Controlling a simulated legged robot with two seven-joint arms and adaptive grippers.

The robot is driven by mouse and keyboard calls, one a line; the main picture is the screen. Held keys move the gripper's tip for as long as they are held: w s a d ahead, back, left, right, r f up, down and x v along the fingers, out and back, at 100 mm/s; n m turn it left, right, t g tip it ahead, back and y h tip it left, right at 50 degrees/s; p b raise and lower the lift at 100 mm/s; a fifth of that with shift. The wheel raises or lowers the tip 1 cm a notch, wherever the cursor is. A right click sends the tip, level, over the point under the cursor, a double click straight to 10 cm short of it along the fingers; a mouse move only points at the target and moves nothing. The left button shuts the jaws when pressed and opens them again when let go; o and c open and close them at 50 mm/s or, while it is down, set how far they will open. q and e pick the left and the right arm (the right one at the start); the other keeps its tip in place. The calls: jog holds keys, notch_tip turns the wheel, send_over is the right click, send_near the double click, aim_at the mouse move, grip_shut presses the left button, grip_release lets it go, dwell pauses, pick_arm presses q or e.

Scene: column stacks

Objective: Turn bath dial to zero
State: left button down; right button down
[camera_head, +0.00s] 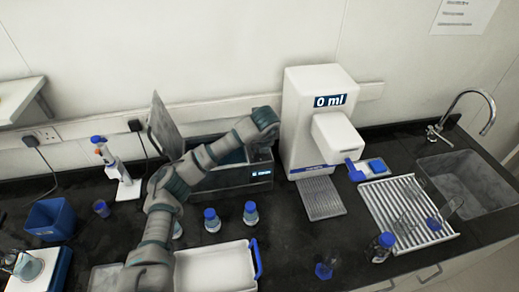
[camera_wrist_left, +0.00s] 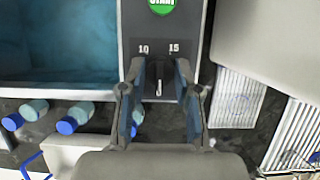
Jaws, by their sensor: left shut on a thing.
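The bath (camera_head: 235,180) is a dark box with its lid (camera_head: 164,125) raised, standing left of the white dispenser. In the left wrist view the bath panel (camera_wrist_left: 135,45) shows a green START button (camera_wrist_left: 162,4) and the numbers 10 and 15. The dial (camera_wrist_left: 159,88) with a pale mark sits below these numbers, partly hidden. My left gripper (camera_wrist_left: 158,100) is shut on the dial, one finger on each side. In the head view my left gripper (camera_head: 264,122) is over the bath's right end, its fingertips hidden. My right gripper is not in view.
A white dispenser (camera_head: 305,115) reading 0 ml stands close to the right of my left gripper. Blue-capped bottles (camera_head: 212,222) and a white tray (camera_head: 215,270) are in front of the bath. A drying rack (camera_head: 385,195) and a sink (camera_head: 465,180) are at right.

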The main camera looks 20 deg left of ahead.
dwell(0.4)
pick_arm(q)
jog(key=c, duration=0.9)
grip_release()
jog(key=shift+o, duration=0.3)
jog(key=shift+w, duration=0.15)
jog(key=shift+a, duration=0.1)
jog(key=v, duration=1.1)
jog(key=shift+r, duration=0.3)
jog(key=shift+f, duration=0.1)
